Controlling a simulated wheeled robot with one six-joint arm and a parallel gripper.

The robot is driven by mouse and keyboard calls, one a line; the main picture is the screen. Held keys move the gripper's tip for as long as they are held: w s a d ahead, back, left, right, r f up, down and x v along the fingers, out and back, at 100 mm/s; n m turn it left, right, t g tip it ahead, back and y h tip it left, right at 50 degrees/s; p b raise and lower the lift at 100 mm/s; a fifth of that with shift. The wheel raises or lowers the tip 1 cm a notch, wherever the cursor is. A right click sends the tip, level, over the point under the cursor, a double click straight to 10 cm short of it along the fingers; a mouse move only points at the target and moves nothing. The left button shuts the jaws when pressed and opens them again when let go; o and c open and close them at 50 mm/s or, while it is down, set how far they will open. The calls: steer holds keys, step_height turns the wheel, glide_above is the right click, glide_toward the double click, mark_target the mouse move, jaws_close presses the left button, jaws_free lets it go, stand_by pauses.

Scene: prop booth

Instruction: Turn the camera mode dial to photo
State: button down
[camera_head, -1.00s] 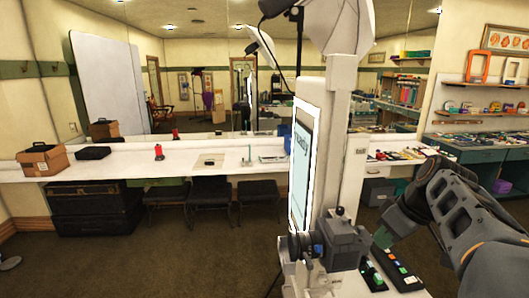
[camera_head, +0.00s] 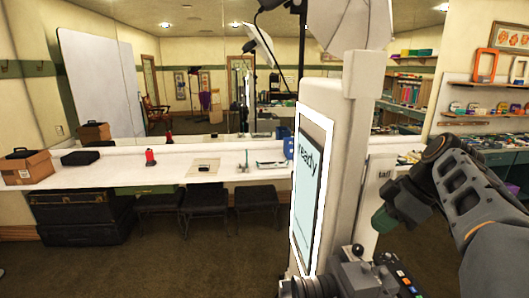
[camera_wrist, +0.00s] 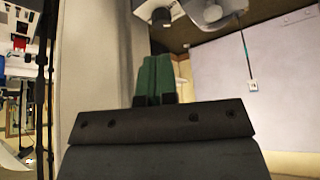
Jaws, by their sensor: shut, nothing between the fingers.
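The camera (camera_head: 352,281) is a dark grey body at the bottom of the head view, in front of the white booth column, partly cut off by the picture's lower edge. A dark round knob (camera_head: 358,250) shows at its top; I cannot tell whether it is the mode dial, and no mode marks are readable. My gripper (camera_head: 382,220), with green fingers, is above and slightly right of the camera, apart from it in the picture. Its fingers are shut with nothing between them. In the wrist view the green fingers (camera_wrist: 153,76) are together; the camera is not clearly identifiable there.
The white booth column with a lit "ready" screen (camera_head: 311,180) stands left of my gripper. A dark panel with coloured buttons (camera_head: 397,272) lies right of the camera. A long white counter (camera_head: 110,183) runs behind, with dark chairs (camera_head: 205,197) under it. Floor at left is open.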

mark_target(366, 257)
step_height(366, 257, down, 7)
steer(key=b, duration=0.5)
steer(key=shift+s+b, duration=0.1)
steer(key=shift+b, duration=0.5)
stand_by(0.9)
steer(key=shift+s+a+b, duration=0.2)
steer(key=shift+s+b, duration=0.15)
steer(key=shift+b, duration=0.2)
